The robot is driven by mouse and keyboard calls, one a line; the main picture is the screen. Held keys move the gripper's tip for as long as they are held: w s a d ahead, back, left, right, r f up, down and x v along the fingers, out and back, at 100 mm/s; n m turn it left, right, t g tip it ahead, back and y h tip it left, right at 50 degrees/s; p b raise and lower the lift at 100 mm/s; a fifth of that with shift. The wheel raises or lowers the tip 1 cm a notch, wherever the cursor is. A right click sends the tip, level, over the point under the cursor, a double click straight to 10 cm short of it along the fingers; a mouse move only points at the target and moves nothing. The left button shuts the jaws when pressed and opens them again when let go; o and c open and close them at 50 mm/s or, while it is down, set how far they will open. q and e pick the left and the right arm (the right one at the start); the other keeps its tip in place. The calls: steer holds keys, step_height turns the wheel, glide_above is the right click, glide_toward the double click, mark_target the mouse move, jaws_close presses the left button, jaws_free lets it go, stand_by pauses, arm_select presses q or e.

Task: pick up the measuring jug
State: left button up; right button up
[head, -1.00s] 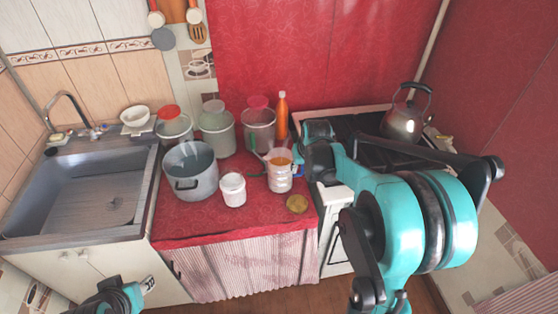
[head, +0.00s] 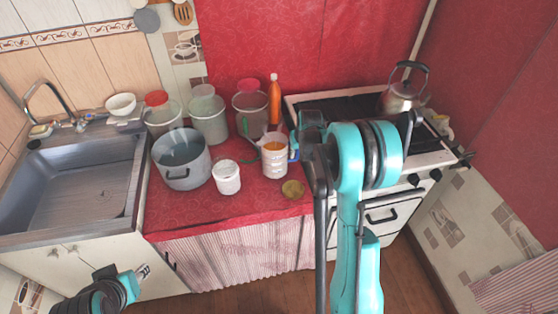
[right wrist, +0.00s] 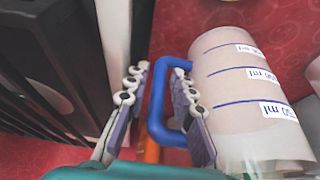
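The measuring jug (head: 274,160) stands upright on the red counter in the head view. In the right wrist view the jug (right wrist: 240,95) shows blue lines, "ml" marks and a blue handle (right wrist: 156,115). My right gripper (right wrist: 160,105) is open, with the handle between its two fingers and a gap on the left side. The right finger is close to the handle; I cannot tell whether it touches. In the head view the right gripper is mostly hidden by my arm. My left gripper (head: 143,271) is low at the left, its fingers unclear.
Several translucent containers and an orange bottle (head: 274,98) stand behind. The stove (head: 392,165) with a kettle (head: 402,98) is at the right, the sink (head: 75,185) left.

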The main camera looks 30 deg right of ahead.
steer(key=shift+r, duration=0.1)
jaws_close()
